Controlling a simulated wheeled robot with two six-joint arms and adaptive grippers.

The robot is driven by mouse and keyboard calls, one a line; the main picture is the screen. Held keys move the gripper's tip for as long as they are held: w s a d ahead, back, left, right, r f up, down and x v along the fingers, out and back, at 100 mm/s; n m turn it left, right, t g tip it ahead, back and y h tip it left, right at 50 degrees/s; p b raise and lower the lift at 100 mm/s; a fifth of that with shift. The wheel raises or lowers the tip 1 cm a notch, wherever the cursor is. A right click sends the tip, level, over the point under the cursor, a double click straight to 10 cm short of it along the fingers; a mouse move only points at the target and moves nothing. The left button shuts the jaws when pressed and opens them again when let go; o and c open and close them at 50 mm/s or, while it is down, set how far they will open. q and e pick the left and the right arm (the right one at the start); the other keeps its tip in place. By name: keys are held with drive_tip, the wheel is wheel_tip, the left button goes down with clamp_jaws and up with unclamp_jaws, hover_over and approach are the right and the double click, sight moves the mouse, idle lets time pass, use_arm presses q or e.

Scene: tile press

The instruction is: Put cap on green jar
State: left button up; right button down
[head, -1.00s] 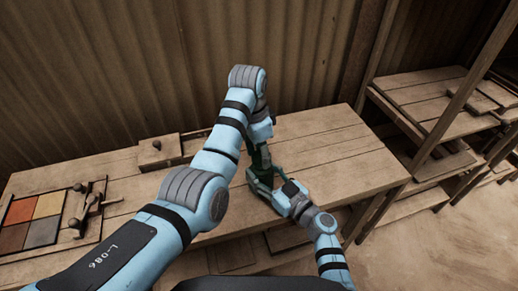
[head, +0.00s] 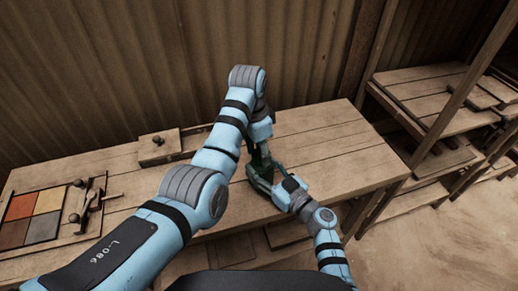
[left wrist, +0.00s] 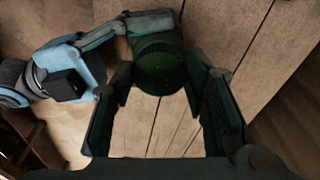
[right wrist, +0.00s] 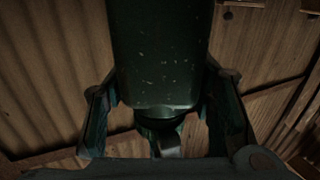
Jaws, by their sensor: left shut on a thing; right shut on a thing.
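The green jar (right wrist: 160,50) is close up in the right wrist view, between the fingers of my right gripper (right wrist: 162,95). In the head view my right gripper (head: 268,180) holds it just above the bench. My left gripper (head: 260,152) reaches down from above, very near my right gripper. In the left wrist view a round dark green piece (left wrist: 158,65), apparently the cap, lies between the fingertips of my left gripper (left wrist: 158,82). Cap and jar look lined up, but I cannot tell whether the cap is seated. My left arm hides part of this in the head view.
The wooden bench (head: 330,145) is clear to the right of the grippers. A low wooden box with a knob (head: 158,147) stands left of my left arm. A tray of coloured tiles (head: 35,215) lies far left. Shelves (head: 425,100) stand at the right.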

use_arm(q)
drive_tip(key=shift+f, duration=0.15)
drive_tip(key=m, duration=0.5)
drive_tip(key=shift+w+a+g, duration=0.1)
drive_tip(key=shift+w+g, duration=0.05)
drive_tip(key=shift+g, duration=0.25)
drive_tip(key=m, duration=0.4)
drive_tip(key=shift+w+m, duration=0.1)
drive_tip(key=shift+m, duration=0.2)
drive_tip(key=o, duration=0.7)
drive_tip(key=shift+r, duration=2.25)
drive_tip(key=shift+c, duration=0.2)
